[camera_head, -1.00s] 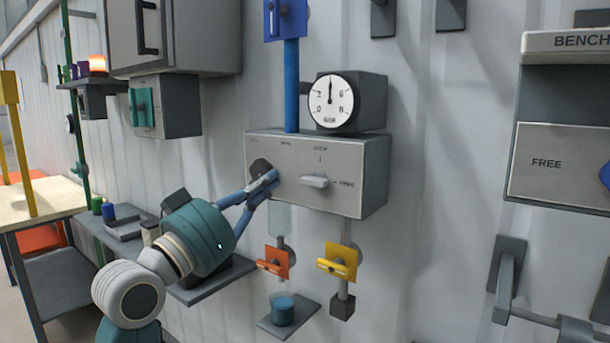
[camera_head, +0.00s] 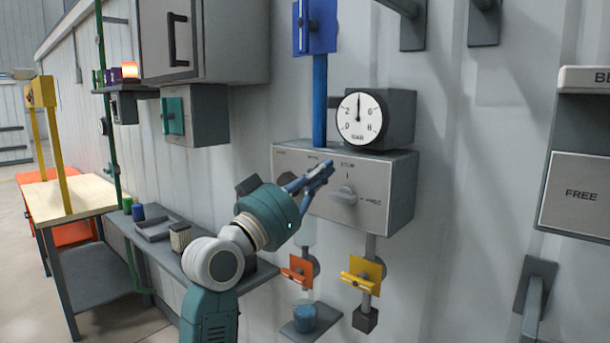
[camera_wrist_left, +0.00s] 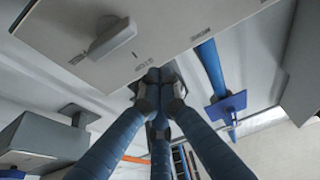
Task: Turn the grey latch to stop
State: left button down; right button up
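The grey latch (camera_head: 346,195) is a light bar handle on the front of a grey panel box (camera_head: 400,190) on the wall. A STOP mark is above it and a FREE mark is to its right. In the wrist view the latch (camera_wrist_left: 112,41) lies along the panel's long direction, with one end towards FREE. My left gripper (camera_head: 327,171) is in front of the panel, up and left of the latch. In the wrist view its blue fingers (camera_wrist_left: 157,82) come together at the tips with nothing between them, apart from the latch. My right gripper is out of view.
A round gauge (camera_head: 360,118) sits on the box, beside a blue post (camera_head: 320,100). A shelf (camera_head: 175,262) lies at the left.

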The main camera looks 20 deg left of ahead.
aim_at(342, 197)
pick_arm(q)
jog(key=f, duration=0.1)
jog(key=w+f, duration=0.1)
jog(key=shift+d+f+p, duration=0.25)
jog(key=shift+f+p, duration=0.1)
jog(key=shift+s+a+f, duration=0.15)
jog(key=shift+f, duration=0.35)
jog(key=shift+w, duration=0.2)
